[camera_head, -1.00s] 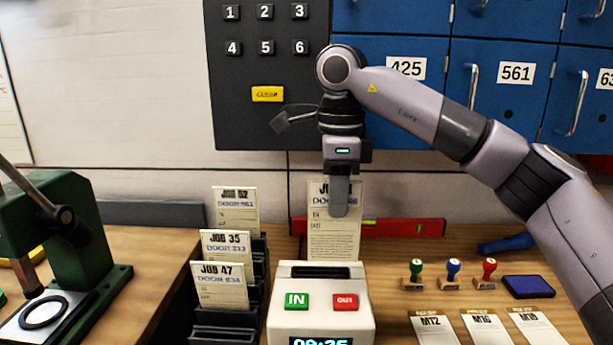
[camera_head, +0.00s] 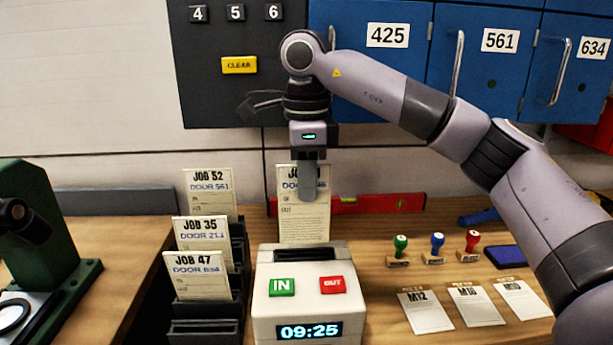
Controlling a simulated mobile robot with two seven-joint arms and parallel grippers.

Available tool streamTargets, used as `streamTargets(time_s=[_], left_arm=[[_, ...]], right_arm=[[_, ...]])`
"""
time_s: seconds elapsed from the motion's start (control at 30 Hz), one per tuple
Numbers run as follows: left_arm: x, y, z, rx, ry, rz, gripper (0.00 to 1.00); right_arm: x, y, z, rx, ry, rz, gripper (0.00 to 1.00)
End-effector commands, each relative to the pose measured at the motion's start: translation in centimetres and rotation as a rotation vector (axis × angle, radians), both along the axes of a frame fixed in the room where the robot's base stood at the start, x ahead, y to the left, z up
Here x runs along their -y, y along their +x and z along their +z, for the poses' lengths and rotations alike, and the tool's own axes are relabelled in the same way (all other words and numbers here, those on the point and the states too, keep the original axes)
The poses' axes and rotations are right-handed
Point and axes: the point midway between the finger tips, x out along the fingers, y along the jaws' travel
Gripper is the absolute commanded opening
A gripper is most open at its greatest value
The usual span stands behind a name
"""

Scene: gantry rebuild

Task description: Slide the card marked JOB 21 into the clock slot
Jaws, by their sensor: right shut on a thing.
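My right gripper (camera_head: 308,178) is shut on the top of a cream card (camera_head: 303,222). The gripper hides part of the card's heading; "JO" shows, but its job number is covered. The card hangs upright behind the dark slot (camera_head: 309,254) on top of the white time clock (camera_head: 276,316). From this angle I cannot tell whether its lower edge is in the slot or just above it. The clock has a green IN button (camera_head: 282,287), a red OUT button (camera_head: 333,285) and a display reading 09:25. My left gripper is not in view.
A dark rack (camera_head: 207,328) left of the clock holds cards JOB 52, JOB 35 and JOB 47. A red level (camera_head: 380,204) lies behind. Several stamps (camera_head: 435,250) and tags (camera_head: 425,312) lie to the right. A green press (camera_head: 45,240) stands at left, blue lockers (camera_head: 385,75) behind.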

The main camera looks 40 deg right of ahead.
Motion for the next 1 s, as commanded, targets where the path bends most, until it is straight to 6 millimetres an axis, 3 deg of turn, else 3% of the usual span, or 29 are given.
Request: streamTargets(time_s=[0.57,1.0], left_arm=[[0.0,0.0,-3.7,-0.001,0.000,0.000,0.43],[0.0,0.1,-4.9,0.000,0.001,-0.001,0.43]], right_arm=[[0.0,0.0,-3.8,0.000,0.000,-0.001,0.00],[0.0,0.0,-6.2,0.001,0.001,-0.001,0.00]])
